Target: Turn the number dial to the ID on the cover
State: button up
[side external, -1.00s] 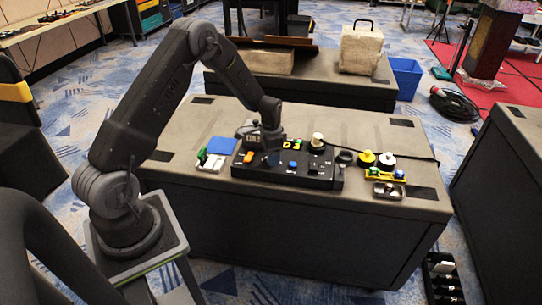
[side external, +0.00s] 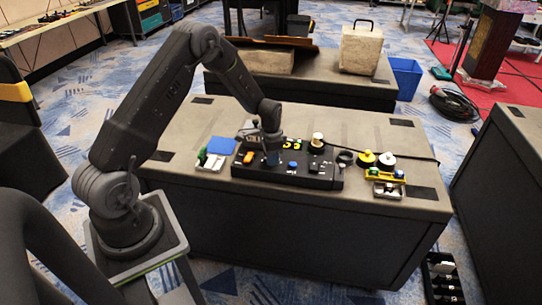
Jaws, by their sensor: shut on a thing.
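A black control panel (side external: 318,184) lies on the dark table, with several buttons and knobs on top. My gripper (side external: 272,158) points down onto the left-middle part of the panel. It is shut on what appears to be the number dial, which the fingers mostly hide. Small yellow digits (side external: 291,143) show just right of my gripper, too small to read surely. The cover and its ID cannot be made out.
On the panel are an orange switch (side external: 249,157), a blue button (side external: 293,165) and a pale knob (side external: 317,139). A blue-and-white item (side external: 220,147) lies left of it. Yellow and white round parts (side external: 386,160) and a small tray (side external: 389,190) lie right.

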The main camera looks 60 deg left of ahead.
jog(key=shift+n, duration=0.3)
jog(key=n, duration=1.1)
dwell(0.5)
jog(key=o, duration=0.9)
notch_tip(320, 180, up, 14)
jog(key=shift+f, duration=0.1)
